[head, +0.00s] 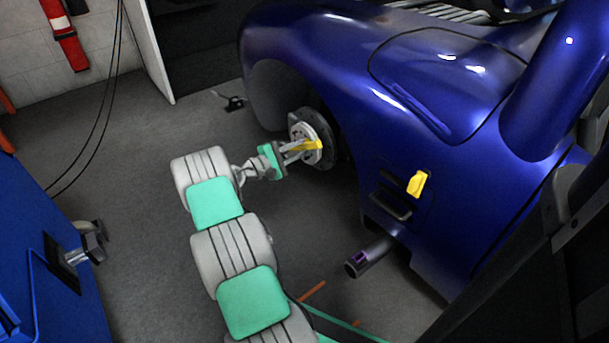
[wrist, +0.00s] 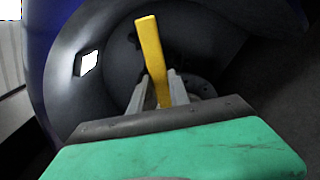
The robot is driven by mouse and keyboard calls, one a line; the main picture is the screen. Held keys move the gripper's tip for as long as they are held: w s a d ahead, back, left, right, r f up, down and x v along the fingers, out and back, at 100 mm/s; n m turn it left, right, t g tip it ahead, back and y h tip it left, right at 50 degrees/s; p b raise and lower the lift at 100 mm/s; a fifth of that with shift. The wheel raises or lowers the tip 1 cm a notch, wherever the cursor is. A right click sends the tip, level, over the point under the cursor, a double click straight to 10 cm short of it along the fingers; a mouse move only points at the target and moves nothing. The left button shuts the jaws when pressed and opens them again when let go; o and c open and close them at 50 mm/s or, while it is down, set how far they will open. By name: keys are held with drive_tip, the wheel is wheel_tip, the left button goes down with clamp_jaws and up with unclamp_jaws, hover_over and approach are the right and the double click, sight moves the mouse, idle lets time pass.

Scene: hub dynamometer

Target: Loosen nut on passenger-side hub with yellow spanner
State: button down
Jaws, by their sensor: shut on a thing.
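The yellow spanner (head: 311,145) is in my gripper (head: 298,150), in front of the hub (head: 326,138) in the wheel arch of the blue car. In the wrist view the spanner (wrist: 152,55) stands up between the two fingers of my gripper (wrist: 158,92), its upper end tilted slightly left. My gripper is shut on it. The hub's disc (wrist: 205,88) shows partly behind the fingers. The nut is hidden, and I cannot tell whether the spanner touches it.
The blue car body (head: 350,70) is right of and above my arm. A yellow piece (head: 417,184) sits on its side, above a pipe (head: 370,257). A blue cabinet (head: 45,250) stands at the left. Grey floor (head: 120,150) is open between cabinet and arm.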

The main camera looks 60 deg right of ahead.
drive_tip(key=shift+s+d+f+g+b, duration=0.2)
drive_tip(key=shift+s+d+f, duration=0.1)
drive_tip(key=shift+s+f, duration=0.15)
drive_tip(key=shift+s+d+f+g+b, duration=0.15)
drive_tip(key=shift+s+d+f, duration=0.15)
drive_tip(key=shift+s, duration=0.25)
drive_tip(key=shift+b+x, duration=0.35)
drive_tip(key=shift+x, duration=1.55)
drive_tip(key=shift+s+r, duration=0.1)
drive_tip(key=shift+r, duration=0.15)
drive_tip(key=shift+f, duration=0.1)
drive_tip(key=x, duration=0.3)
drive_tip(key=shift+b, duration=0.3)
